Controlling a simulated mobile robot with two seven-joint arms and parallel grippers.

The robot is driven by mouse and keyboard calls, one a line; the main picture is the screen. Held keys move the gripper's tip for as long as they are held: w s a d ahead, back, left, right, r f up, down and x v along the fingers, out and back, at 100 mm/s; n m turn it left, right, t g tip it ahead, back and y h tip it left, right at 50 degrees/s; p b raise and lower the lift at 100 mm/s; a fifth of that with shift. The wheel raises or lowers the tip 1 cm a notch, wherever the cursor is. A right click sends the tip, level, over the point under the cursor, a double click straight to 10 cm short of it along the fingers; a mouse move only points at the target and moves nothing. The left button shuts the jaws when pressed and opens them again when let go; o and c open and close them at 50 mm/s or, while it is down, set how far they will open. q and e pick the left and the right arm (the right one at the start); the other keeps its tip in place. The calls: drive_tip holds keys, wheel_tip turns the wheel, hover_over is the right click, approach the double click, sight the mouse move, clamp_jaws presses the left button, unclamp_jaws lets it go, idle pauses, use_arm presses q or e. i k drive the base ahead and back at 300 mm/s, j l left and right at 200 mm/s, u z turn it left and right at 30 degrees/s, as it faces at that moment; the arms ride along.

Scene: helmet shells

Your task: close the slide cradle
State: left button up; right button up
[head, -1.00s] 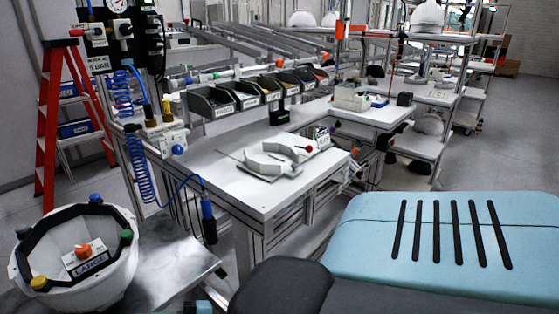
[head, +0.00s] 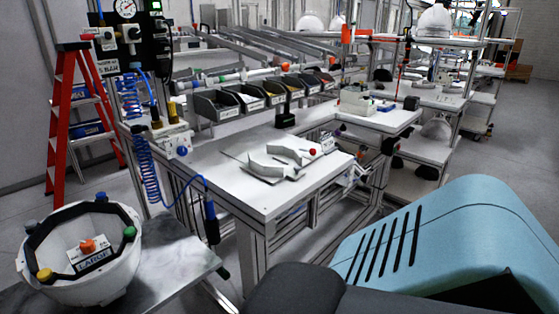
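What looks like the slide cradle (head: 265,169) sits on the white workbench in the middle of the head view. It has two pale, curved jaws on a flat plate, with a visible gap between them. A small red knob (head: 312,152) stands at its right end, beside a small white labelled block (head: 327,143). Fine detail of the slide is too small to tell. Neither of my grippers is in view, and nothing is touching the cradle.
The white workbench (head: 225,180) has clear room in front of the cradle. Dark labelled bins (head: 216,104) line its back. A blue coiled hose (head: 150,175) hangs at its left end. A white helmet shell (head: 115,275) sits front left; a red ladder (head: 62,120) stands behind.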

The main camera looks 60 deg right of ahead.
sight(281, 162)
drive_tip(key=i, duration=0.95)
drive_tip(key=z, duration=2.45)
